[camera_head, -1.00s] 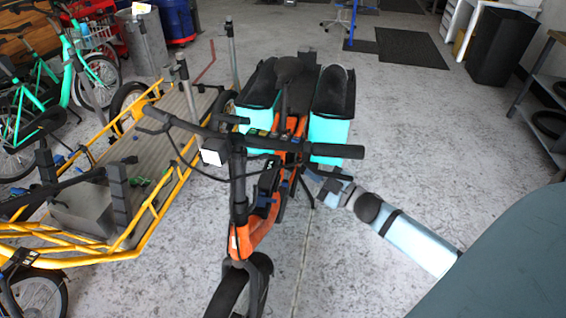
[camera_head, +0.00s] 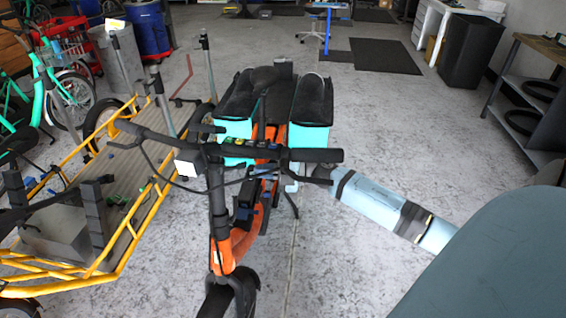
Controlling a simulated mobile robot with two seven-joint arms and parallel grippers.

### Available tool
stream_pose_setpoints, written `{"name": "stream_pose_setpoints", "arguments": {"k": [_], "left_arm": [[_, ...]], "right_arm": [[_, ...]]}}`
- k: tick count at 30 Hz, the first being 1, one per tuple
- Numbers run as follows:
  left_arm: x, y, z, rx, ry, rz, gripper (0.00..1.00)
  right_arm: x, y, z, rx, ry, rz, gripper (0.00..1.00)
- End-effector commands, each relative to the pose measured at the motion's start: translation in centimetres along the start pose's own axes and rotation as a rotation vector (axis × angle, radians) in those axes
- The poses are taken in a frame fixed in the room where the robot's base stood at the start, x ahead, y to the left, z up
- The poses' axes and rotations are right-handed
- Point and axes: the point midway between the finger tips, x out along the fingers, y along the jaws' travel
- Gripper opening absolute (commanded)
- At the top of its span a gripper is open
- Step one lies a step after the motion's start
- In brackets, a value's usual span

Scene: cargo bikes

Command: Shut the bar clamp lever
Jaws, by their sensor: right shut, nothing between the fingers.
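The orange cargo bike (camera_head: 236,243) stands upright in the middle of the head view, its dark handlebar (camera_head: 315,155) running across. Small coloured parts (camera_head: 262,145) sit at the bar's centre. The bar clamp lever is too small to make out among the dark parts around the stem, so I cannot tell whether it is open or shut. My right gripper (camera_head: 297,181) comes in from the right, just below the handlebar's right grip. It is shut and empty, partly hidden by dark parts there. I cannot tell whether it touches the bike. My left gripper is out of view.
A yellow-framed cargo bike (camera_head: 112,262) with a flat deck stands close on the left. Two turquoise-and-black boxes (camera_head: 308,133) sit behind the orange bike's handlebar. A shelf (camera_head: 530,90) with tyres is at the far right. The floor between is clear.

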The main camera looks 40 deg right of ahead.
Motion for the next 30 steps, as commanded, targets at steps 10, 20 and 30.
{"name": "stream_pose_setpoints", "arguments": {"k": [10,20,30], "left_arm": [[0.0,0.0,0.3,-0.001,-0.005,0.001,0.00],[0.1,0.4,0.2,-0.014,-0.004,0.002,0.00],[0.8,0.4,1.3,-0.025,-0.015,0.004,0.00]], "right_arm": [[2.1,-0.1,2.4,0.002,-0.002,0.000,0.00],[2.1,-0.1,2.5,0.001,-0.002,0.000,0.00],[2.3,-0.2,3.0,0.000,0.054,0.000,0.00]]}}
